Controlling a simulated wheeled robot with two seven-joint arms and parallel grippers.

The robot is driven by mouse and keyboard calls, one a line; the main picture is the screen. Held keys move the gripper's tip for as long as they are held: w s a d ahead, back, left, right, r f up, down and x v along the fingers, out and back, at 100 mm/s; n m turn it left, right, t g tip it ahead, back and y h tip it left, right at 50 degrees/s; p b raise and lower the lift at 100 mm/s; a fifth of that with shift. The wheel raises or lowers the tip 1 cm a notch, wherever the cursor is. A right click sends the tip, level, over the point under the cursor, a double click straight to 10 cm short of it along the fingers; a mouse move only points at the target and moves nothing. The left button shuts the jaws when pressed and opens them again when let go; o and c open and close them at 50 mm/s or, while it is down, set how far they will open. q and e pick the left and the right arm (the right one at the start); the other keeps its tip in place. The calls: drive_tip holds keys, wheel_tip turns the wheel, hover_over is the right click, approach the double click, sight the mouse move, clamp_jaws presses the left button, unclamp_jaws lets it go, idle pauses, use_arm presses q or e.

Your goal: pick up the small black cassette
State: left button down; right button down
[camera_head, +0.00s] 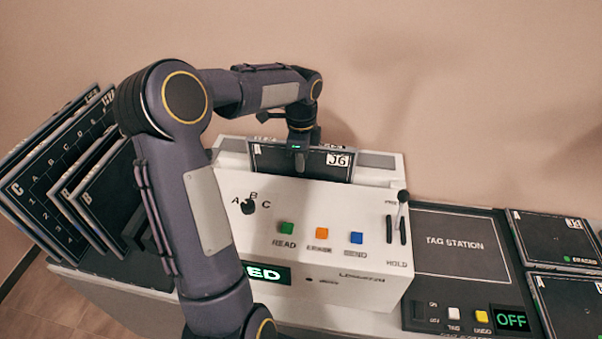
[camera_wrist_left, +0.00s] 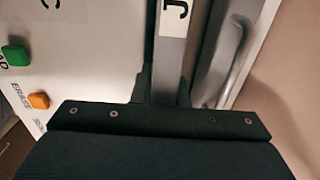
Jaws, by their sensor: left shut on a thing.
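A black cassette (camera_head: 318,165) with a white label reading JG stands upright in the slot on top of the white reader machine (camera_head: 315,215). My left gripper (camera_head: 299,148) reaches down from above and is shut on the cassette's top edge. In the left wrist view the cassette's grey edge (camera_wrist_left: 171,60), with part of its label, runs between the fingers (camera_wrist_left: 163,90). The cassette's lower part is hidden inside the machine. My right gripper is not in view.
The machine's front has green, orange and blue buttons, a dial (camera_head: 248,207) and a lever (camera_head: 402,205). Larger black cassettes (camera_head: 60,160) lean in a rack at left. A tag station (camera_head: 455,245) and flat cassettes (camera_head: 556,240) lie at right. A wall rises behind.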

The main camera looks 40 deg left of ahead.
use_arm(q)
drive_tip(key=shift+r, duration=0.25)
wheel_tip(320, 180, up, 18)
drive_tip(key=shift+f+p, duration=0.15)
drive_tip(key=shift+p, duration=0.3)
idle(0.4)
wheel_tip(320, 180, up, 9)
drive_tip(key=p, duration=1)
idle(0.4)
drive_tip(key=shift+f, duration=0.15)
